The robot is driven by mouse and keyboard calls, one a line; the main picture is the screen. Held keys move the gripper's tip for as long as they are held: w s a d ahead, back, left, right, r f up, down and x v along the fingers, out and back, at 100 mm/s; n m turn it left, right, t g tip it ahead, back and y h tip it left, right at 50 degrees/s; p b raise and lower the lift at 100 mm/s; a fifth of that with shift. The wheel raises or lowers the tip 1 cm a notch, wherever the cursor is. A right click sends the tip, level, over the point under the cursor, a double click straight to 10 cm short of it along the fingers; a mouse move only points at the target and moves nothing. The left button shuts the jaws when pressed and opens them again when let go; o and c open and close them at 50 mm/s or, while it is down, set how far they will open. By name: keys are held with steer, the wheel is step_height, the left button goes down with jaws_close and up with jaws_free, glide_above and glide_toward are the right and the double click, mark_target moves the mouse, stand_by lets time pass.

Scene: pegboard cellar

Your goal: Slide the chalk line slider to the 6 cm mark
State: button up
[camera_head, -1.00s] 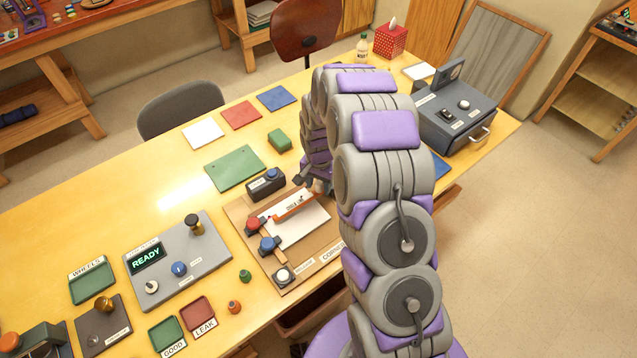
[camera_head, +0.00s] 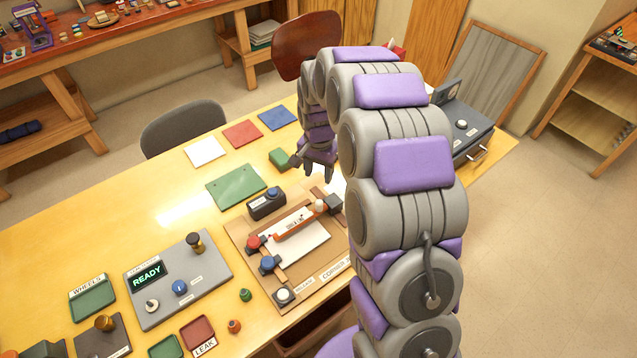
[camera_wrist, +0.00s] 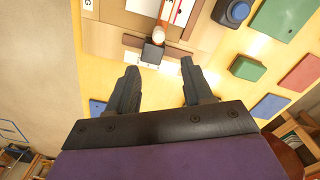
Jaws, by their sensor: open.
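A wooden board (camera_head: 243,241) on the yellow bench carries a white sheet (camera_head: 300,247) and an orange and white strip (camera_head: 293,226) with a printed label that I cannot read fully. A pale knob (camera_head: 320,206) sits at the strip's right end, beside a dark block (camera_head: 334,203). I cannot tell which part is the slider, and no centimetre marks are readable. In the wrist view the knob (camera_wrist: 158,34) and the dark block (camera_wrist: 152,54) lie just beyond my fingertips. My gripper (camera_wrist: 159,68) is open and empty. In the head view, my gripper (camera_head: 317,174) is raised beyond the board.
A green mat (camera_head: 235,187) and green block (camera_head: 280,158) lie farther back. A grey panel reading READY (camera_head: 180,285) is left.

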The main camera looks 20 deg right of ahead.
steer(key=shift+r, duration=1.3)
steer(key=s+a+r+n+b, duration=0.15)
steer(key=s+r, duration=0.25)
steer(key=s, duration=0.5)
steer(key=s+r+n, duration=0.3)
steer(key=s+r, duration=0.1)
steer(key=s, duration=0.6)
steer(key=s+n+g+b, duration=0.1)
steer(key=s+n, duration=0.2)
steer(key=s, duration=1.6)
steer(key=shift+s+d+n+g, duration=0.15)
steer(key=shift+s+n+g, duration=0.15)
steer(key=shift+n+g, duration=0.1)
steer(key=shift+f, duration=0.1)
steer(key=shift+c, duration=0.2)
